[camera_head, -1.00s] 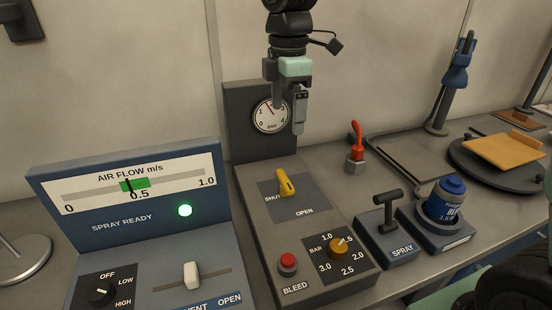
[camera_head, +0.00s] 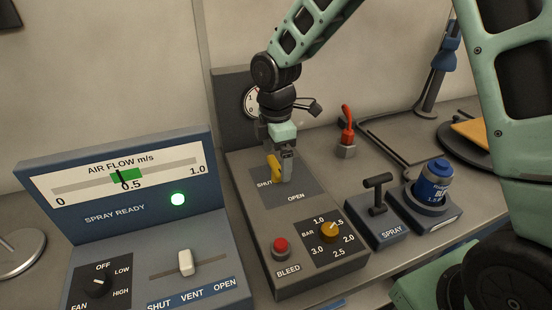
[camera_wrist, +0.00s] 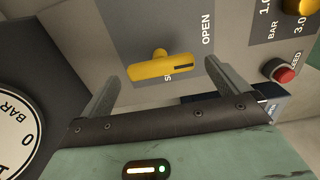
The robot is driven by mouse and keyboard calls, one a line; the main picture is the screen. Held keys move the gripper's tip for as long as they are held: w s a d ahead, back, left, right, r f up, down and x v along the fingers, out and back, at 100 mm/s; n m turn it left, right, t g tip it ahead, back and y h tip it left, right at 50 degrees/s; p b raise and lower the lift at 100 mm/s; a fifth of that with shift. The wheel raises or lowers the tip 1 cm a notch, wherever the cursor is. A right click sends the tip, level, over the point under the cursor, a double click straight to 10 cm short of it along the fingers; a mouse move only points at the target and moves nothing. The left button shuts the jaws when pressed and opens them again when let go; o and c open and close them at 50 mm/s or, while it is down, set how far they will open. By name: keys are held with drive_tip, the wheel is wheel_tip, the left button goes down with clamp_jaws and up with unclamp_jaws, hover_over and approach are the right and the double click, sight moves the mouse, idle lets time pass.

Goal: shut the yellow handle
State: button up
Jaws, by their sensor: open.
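The yellow handle (camera_head: 273,167) sits on the dark SHUT/OPEN plate (camera_head: 306,188) of the grey panel box. In the head view it is partly hidden behind my gripper (camera_head: 282,170). In the wrist view the yellow handle (camera_wrist: 160,67) lies between and beyond the two open fingers of my gripper (camera_wrist: 160,88), with a gap on each side. The SHUT label (camera_head: 264,183) is beside the handle and the OPEN label (camera_head: 296,197) is nearer the front. I cannot tell whether a finger touches the handle.
A pressure gauge (camera_head: 250,102) stands behind, partly covered by my arm. A red BLEED button (camera_head: 280,245) and a yellow BAR knob (camera_head: 329,232) are in front. A red lever (camera_head: 347,127) and SPRAY handle (camera_head: 377,193) stand right; the AIR FLOW console (camera_head: 115,215) stands left.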

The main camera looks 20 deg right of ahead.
drive_tip(key=shift+f, duration=0.8)
drive_tip(key=c, duration=0.9)
